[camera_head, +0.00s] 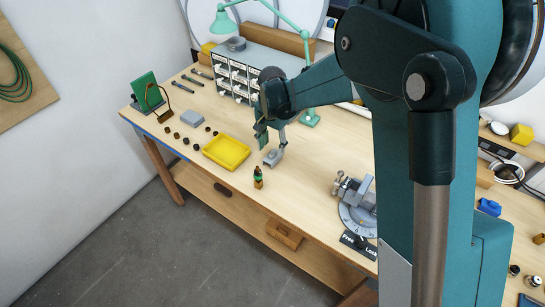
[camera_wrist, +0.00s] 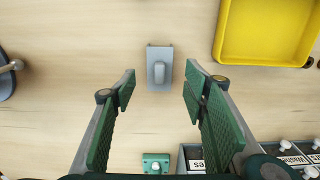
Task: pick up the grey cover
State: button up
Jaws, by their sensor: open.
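The grey cover (camera_wrist: 159,72) is a small rectangular grey piece with a raised rounded ridge, lying on the wooden bench. In the head view the cover (camera_head: 273,157) lies just right of the yellow tray, below my gripper (camera_head: 270,141). In the wrist view my gripper (camera_wrist: 161,88) is open and empty. Its two green-padded fingers are spread, and the cover shows between and just beyond the fingertips, clear of both. I cannot tell the exact height of the fingers above it.
A yellow tray (camera_head: 226,165) stands left of the cover; a small green-and-brown part (camera_head: 258,178) stands in front. A drawer cabinet (camera_head: 238,75) is behind. A vise (camera_head: 355,192) is to the right. Another flat grey block (camera_head: 192,118) lies farther left. Bare bench surrounds the cover.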

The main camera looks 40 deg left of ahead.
aim_at(272, 152)
jog(key=shift+f, duration=0.15)
jog(key=shift+f+p, duration=0.3)
jog(key=shift+f, duration=2.2)
jog(key=c, duration=1)
